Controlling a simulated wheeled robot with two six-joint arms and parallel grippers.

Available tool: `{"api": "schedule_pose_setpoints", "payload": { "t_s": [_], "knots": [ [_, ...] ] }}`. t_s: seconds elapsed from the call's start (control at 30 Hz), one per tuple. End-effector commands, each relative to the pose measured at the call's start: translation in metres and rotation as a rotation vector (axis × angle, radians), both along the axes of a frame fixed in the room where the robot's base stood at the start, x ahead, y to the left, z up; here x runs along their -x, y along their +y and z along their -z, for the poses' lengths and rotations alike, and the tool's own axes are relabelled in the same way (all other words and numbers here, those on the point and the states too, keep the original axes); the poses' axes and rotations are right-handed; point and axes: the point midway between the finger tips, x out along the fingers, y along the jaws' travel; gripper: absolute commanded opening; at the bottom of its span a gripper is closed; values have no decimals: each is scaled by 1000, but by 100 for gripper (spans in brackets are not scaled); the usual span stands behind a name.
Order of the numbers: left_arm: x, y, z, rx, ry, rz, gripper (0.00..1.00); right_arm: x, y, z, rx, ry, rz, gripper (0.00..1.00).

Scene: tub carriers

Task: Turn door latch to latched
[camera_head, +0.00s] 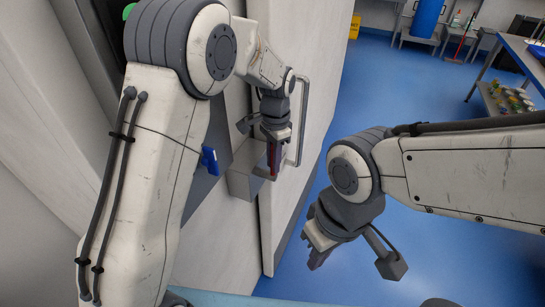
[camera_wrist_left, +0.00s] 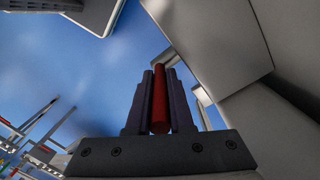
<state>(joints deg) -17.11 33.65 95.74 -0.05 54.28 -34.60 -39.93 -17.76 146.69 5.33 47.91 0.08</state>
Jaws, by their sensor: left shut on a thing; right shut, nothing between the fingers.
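The door latch shows as a red bar (camera_head: 273,158) at the edge of the white door (camera_head: 300,60), beside a grey metal box (camera_head: 240,182). My left gripper (camera_head: 274,160) points down and is shut on the red bar. In the left wrist view the red bar (camera_wrist_left: 160,100) stands between the two dark fingers of the left gripper (camera_wrist_left: 160,90). The latch's base is mostly hidden, so I cannot tell its exact turn. My right gripper (camera_head: 318,257) hangs over the blue floor, shut and empty, apart from the door.
A long grey pull handle (camera_head: 302,120) stands on the door just right of the left gripper. A small blue part (camera_head: 210,160) shows left of the grey box. The blue floor (camera_head: 370,110) is open to the right. A bench (camera_head: 500,65) stands at far right.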

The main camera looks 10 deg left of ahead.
Motion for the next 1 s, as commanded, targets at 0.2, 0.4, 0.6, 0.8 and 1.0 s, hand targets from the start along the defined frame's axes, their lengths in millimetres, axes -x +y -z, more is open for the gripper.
{"api": "schedule_pose_setpoints", "payload": {
  "t_s": [0.2, 0.4, 0.6, 0.8, 1.0],
  "knots": [
    [-5, -1, -3, -18, 51, 0, 0, 0, 0, -20, 0, 0, -1, 0],
    [-5, -1, -1, -18, 53, 0, 0, 0, 0, -18, 0, 0, -1, 0],
    [-5, -1, -1, -18, 53, 0, 50, 0, 0, -18, 0, 0, -1, 0],
    [-4, -1, -1, -19, 55, 0, 50, 0, 0, -18, 0, 0, -1, 0],
    [-6, -2, -8, -18, 53, 0, 50, 0, 0, -15, 0, 0, -1, 0]
  ]
}}
